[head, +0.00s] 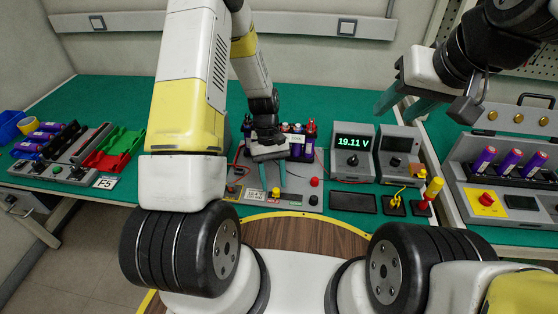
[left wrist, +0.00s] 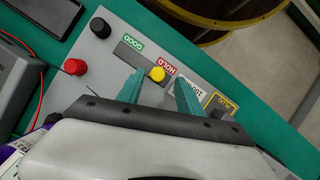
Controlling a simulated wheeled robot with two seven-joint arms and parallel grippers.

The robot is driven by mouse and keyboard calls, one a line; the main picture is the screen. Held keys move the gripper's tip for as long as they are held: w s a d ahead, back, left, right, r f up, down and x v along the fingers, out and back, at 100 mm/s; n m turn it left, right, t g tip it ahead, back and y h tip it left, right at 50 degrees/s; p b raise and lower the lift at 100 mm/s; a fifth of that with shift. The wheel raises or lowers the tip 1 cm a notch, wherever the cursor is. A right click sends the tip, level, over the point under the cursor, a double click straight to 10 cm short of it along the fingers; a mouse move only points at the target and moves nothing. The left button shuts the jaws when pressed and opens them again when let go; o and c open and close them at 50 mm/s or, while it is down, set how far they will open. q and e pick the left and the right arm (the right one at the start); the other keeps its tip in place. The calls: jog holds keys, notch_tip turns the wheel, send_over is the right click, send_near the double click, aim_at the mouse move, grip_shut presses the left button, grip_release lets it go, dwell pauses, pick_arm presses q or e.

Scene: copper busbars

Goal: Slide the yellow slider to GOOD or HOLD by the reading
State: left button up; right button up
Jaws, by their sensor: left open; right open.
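The yellow slider (left wrist: 157,74) is a round knob at the HOLD end of a dark slot in a grey panel (left wrist: 100,57). The green GOOD label (left wrist: 133,43) is by the slot's other end, and the red HOLD label (left wrist: 168,66) is beside the knob. My left gripper (left wrist: 158,88) is open, its teal fingers on either side of the knob; I cannot tell whether they touch it. In the head view the slider (head: 276,193) sits below the left gripper (head: 273,180). The meter display (head: 355,142) reads 19.11 V. My right gripper (head: 404,102) is open and empty, raised at the right.
A red knob (head: 315,182) and a white printed card (head: 256,195) are on the panel. Dark bottles or cells (head: 298,135) stand behind it. A second grey instrument (head: 398,153) stands right of the meter. A case of purple cells (head: 510,160) lies far right.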

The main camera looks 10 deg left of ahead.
pick_arm(q)
jog(key=v, duration=0.6)
jog(key=shift+r, duration=0.3)
jog(key=shift+w, duration=0.15)
jog(key=s+a+r+m+t, duration=0.1)
jog(key=s+r+t, duration=0.15)
jog(key=r, duration=0.75)
jog(key=s+a+r+m+t, duration=0.1)
jog(key=r+t, duration=0.2)
jog(key=r, duration=0.6)
jog(key=s+a+r+m+t, duration=0.1)
jog(key=s+r+m+t, duration=0.2)
jog(key=s+r, duration=0.8)
jog(key=shift+s+r+t, duration=0.2)
jog(key=shift+r+t, duration=0.05)
jog(key=shift+t, duration=0.7)
jog(key=shift+a, duration=0.15)
dwell(0.6)
